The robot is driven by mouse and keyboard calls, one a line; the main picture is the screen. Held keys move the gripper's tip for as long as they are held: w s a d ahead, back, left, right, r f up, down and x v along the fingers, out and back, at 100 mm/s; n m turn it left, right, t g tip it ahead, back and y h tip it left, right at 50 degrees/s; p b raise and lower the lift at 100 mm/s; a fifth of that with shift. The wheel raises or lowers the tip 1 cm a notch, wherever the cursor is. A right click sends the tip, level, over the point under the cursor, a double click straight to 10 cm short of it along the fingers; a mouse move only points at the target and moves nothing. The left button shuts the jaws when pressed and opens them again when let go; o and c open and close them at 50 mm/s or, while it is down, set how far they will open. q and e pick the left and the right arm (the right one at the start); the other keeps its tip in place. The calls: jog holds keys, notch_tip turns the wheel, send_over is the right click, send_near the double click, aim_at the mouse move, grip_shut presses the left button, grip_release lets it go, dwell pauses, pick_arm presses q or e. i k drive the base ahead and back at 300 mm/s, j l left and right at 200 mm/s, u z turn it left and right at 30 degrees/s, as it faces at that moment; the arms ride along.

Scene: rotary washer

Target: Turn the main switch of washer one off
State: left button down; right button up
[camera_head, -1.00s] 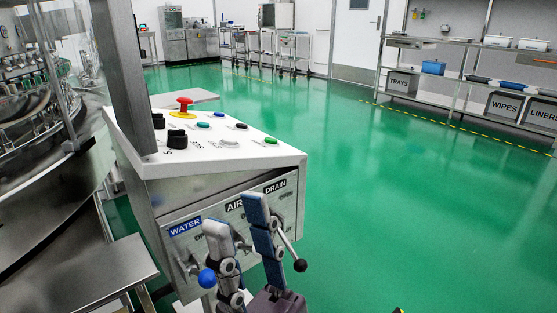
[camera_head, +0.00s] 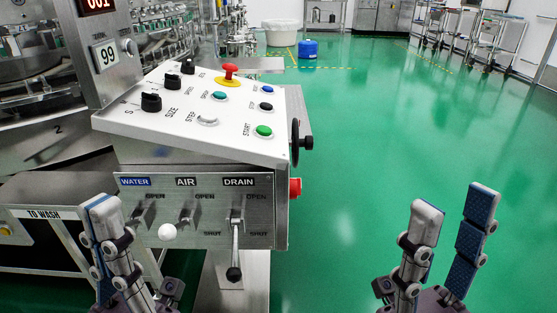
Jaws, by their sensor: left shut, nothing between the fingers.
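The washer's white sloped control panel (camera_head: 190,115) stands left of centre with black knobs (camera_head: 151,102), a red mushroom button (camera_head: 229,71) and a green START button (camera_head: 264,131). A red knob (camera_head: 295,187) sticks out from the right side of the steel box below; its setting cannot be read and no label shows. My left gripper (camera_head: 103,212) is shut and empty at lower left, in front of the box's left end. My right gripper (camera_head: 455,205) is open and empty over the floor at lower right, well right of the red knob.
WATER, AIR and DRAIN levers (camera_head: 235,245) jut from the box front; my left gripper partly covers the WATER side. A black handwheel (camera_head: 298,142) sits above the red knob. A TO WASH table (camera_head: 45,190) is at left. The green floor (camera_head: 350,170) on the right is clear.

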aim_at(295, 183)
jog(key=i+l+u, duration=0.1)
jog(key=l+u, duration=0.15)
jog(key=l, duration=0.3)
jog(key=l+u, duration=0.25)
jog(key=l, duration=0.3)
jog(key=l+u, duration=0.1)
jog(key=u, duration=0.2)
jog(key=l+u, duration=0.1)
jog(key=u, duration=0.2)
